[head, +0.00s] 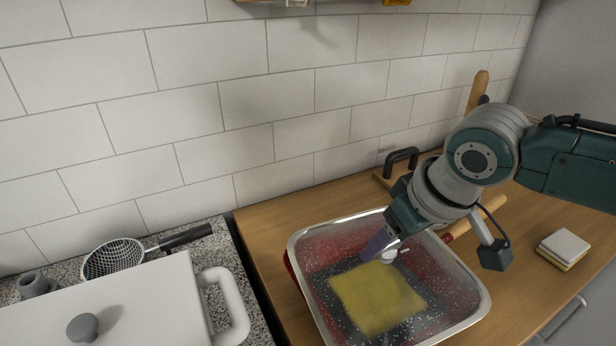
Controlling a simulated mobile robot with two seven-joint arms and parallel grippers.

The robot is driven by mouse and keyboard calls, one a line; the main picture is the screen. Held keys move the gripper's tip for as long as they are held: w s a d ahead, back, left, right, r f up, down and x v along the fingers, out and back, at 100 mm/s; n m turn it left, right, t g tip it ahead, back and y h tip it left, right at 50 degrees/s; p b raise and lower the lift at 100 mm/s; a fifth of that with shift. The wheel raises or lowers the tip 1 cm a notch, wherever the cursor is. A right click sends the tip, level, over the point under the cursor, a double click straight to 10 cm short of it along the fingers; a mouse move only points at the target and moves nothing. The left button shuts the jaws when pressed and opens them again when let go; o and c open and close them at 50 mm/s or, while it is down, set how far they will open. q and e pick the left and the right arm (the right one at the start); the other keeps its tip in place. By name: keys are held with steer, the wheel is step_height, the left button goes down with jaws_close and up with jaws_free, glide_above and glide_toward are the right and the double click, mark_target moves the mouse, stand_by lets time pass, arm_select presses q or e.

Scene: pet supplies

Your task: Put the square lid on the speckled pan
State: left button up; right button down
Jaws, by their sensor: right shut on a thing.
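The square lid (472,296) is clear glass with a silver rim and a pale knob (389,256). It lies over the speckled pan (289,266), which is red outside and shows dark with white specks through the glass. I cannot tell whether the lid rests on the pan or hovers just above it. A yellow square thing (375,298) shows through the glass. The pan's red and wooden handle (478,217) points to the upper right, partly behind my arm. My right gripper (382,246) is shut on the lid's knob. My left gripper is out of view.
A white lidded pot (150,300) with a grey knob stands at left on the speckled counter, beside a strainer (115,259). Stacked sponges (564,247) lie at right. A board with a black handle (401,160) is behind, by the tiled wall. Wood around the pan is mostly free.

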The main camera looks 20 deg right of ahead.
mark_target(401, 273)
steer(key=shift+w+f, duration=0.1)
steer(key=shift+f, duration=0.1)
stand_by(0.4)
steer(key=shift+s+d+f, duration=0.15)
steer(key=shift+s+f, duration=0.1)
steer(key=shift+f, duration=0.2)
stand_by(0.6)
steer(key=shift+c, duration=1.5)
jaws_free()
steer(key=shift+f, duration=0.1)
steer(key=shift+o, duration=1.3)
steer(key=shift+s+r, duration=0.15)
steer(key=shift+r, duration=0.3)
steer(key=p+v, duration=0.1)
steer(key=v, duration=0.8)
steer(key=shift+w+r+p, duration=0.25)
steer(key=shift+r+p, duration=0.15)
